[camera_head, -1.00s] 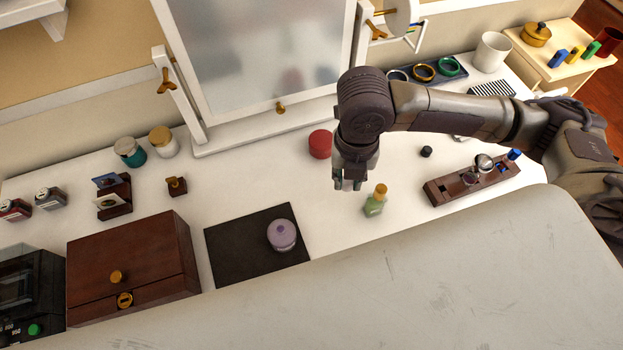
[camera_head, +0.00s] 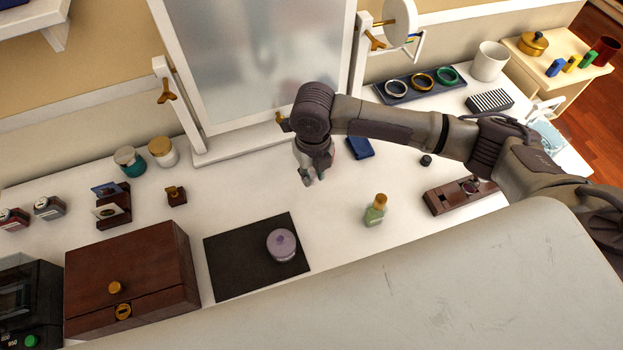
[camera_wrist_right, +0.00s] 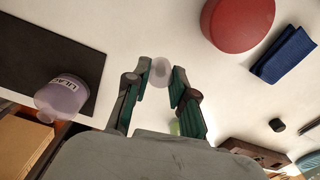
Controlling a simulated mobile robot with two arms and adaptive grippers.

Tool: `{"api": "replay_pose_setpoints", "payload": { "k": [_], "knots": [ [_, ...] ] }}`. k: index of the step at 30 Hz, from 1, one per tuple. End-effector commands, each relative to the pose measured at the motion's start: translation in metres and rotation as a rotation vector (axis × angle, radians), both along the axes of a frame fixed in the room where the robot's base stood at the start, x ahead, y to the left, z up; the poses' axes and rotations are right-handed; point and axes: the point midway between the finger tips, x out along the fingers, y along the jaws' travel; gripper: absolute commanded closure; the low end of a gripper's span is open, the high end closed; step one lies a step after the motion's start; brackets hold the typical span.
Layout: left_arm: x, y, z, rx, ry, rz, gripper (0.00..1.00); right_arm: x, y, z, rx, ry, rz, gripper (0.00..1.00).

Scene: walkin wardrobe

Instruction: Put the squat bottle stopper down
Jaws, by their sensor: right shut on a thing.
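My right gripper (camera_head: 313,180) is over the white counter, between the dark mat (camera_head: 228,275) and the mirror. In the right wrist view its fingers (camera_wrist_right: 158,85) are shut on a small, pale, translucent round stopper (camera_wrist_right: 160,71) at the tips. In the head view the stopper cannot be made out clearly. A squat lilac bottle (camera_head: 281,246) stands on the mat; its label reads "LILAC" in the right wrist view (camera_wrist_right: 63,98). My left gripper is not in view.
A green bottle with a gold cap (camera_head: 375,212) stands right of the gripper. A red round box (camera_wrist_right: 238,22) and a folded blue cloth (camera_head: 360,147) lie toward the mirror (camera_head: 265,65). A wooden box (camera_head: 135,280) is left of the mat. Counter between mat and green bottle is clear.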

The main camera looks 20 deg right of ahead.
Motion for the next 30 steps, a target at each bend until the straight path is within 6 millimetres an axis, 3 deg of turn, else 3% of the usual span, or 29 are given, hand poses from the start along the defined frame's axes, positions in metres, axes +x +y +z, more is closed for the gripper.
{"api": "replay_pose_setpoints", "payload": {
  "k": [5, 13, 24, 25, 29, 30],
  "knots": [
    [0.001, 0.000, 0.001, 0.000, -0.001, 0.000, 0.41, 0.006, 0.002, -0.007, 0.001, 0.001, 0.000, 0.94],
    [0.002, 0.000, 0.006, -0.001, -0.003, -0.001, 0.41, 0.005, 0.001, -0.042, -0.001, 0.002, 0.001, 0.94],
    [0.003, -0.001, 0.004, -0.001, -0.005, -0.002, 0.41, 0.005, 0.001, -0.047, -0.001, 0.000, 0.000, 0.94],
    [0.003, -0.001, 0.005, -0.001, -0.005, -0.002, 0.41, 0.005, 0.001, -0.047, 0.000, 0.000, 0.000, 0.72],
    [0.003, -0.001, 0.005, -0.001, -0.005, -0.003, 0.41, 0.005, 0.001, -0.047, 0.000, 0.000, 0.000, 0.51],
    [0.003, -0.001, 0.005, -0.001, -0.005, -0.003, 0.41, 0.005, 0.001, -0.047, 0.000, 0.000, 0.000, 0.50]
  ]
}}
